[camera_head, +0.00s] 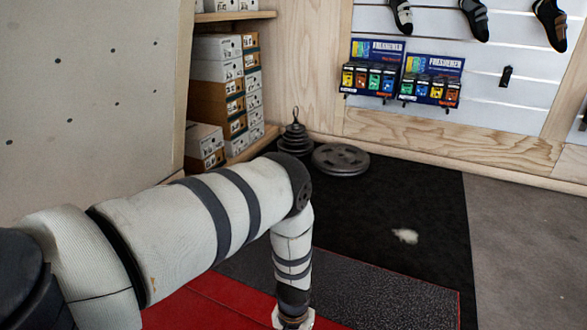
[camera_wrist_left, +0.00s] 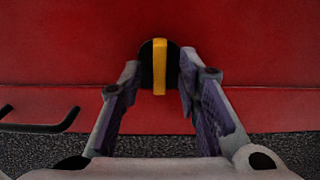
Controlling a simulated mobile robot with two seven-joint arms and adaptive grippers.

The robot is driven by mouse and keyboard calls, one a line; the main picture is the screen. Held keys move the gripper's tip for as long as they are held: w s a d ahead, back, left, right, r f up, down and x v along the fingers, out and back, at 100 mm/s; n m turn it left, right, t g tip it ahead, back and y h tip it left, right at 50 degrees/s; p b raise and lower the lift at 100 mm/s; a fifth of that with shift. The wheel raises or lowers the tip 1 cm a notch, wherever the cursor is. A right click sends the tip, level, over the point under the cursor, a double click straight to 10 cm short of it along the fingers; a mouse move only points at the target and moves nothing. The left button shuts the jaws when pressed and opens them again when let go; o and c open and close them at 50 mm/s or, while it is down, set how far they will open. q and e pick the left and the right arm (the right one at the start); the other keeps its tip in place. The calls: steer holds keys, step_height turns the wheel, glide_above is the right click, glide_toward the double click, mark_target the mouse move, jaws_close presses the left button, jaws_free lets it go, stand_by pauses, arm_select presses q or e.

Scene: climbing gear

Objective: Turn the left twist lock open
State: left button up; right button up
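The twist lock (camera_wrist_left: 146,66) is a round black knob with a yellow bar (camera_wrist_left: 159,66) across its middle, on a red surface in the left wrist view. The bar stands upright in that picture. My left gripper (camera_wrist_left: 159,72) is open, with one finger on each side of the knob. The right fingertip is close to the knob's edge; I cannot tell whether either finger touches it. In the head view my left arm reaches down to the bottom edge, where the gripper is cut off and the lock does not show. My right gripper is not in view.
A black hook-like bar (camera_wrist_left: 45,125) lies left of the gripper in the wrist view. In the head view, a red surface (camera_head: 205,308) lies below my arm. Weight plates (camera_head: 341,160), shelved boxes (camera_head: 217,70) and a wall display (camera_head: 430,82) stand farther back. The dark mat (camera_head: 420,200) is mostly clear.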

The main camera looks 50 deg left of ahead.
arm_select(q)
step_height(320, 180, up, 11)
stand_by(0.4)
